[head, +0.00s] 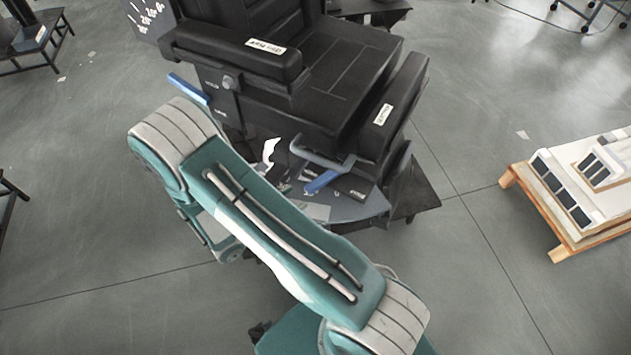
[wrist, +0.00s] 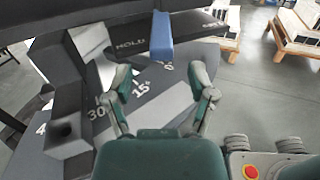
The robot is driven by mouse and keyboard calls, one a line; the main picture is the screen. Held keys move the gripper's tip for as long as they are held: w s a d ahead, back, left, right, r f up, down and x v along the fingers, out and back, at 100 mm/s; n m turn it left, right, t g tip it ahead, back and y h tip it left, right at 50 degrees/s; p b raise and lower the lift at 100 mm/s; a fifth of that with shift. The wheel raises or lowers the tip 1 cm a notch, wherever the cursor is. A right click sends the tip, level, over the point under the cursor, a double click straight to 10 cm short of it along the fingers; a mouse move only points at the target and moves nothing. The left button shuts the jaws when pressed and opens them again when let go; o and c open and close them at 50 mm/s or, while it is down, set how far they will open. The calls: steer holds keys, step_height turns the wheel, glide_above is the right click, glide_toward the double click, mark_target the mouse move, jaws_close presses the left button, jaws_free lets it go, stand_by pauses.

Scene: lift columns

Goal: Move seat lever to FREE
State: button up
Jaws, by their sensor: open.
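A black seat (head: 345,75) with two armrests stands at the centre of the head view. A blue lever handle (head: 188,88) sticks out at its left side, and a second blue handle (head: 322,182) hangs from a grey bar at its front. In the wrist view a blue handle (wrist: 162,37) stands beside a dark bar marked HOLD; I cannot tell which of the two it is. My gripper (wrist: 161,84) is open and empty, its fingers spread on either side below that handle, apart from it. The gripper is hidden in the head view. No FREE mark is readable.
A dial plate (wrist: 150,95) with angle numbers lies beneath the fingers. A wooden pallet (head: 575,190) with panels stands at the right. The floor between seat and pallet is clear.

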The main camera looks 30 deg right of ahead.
mark_target(317, 182)
steer(key=d, duration=0.7)
steer(key=shift+w+d, duration=0.15)
steer(key=shift+w, duration=0.25)
jaws_close()
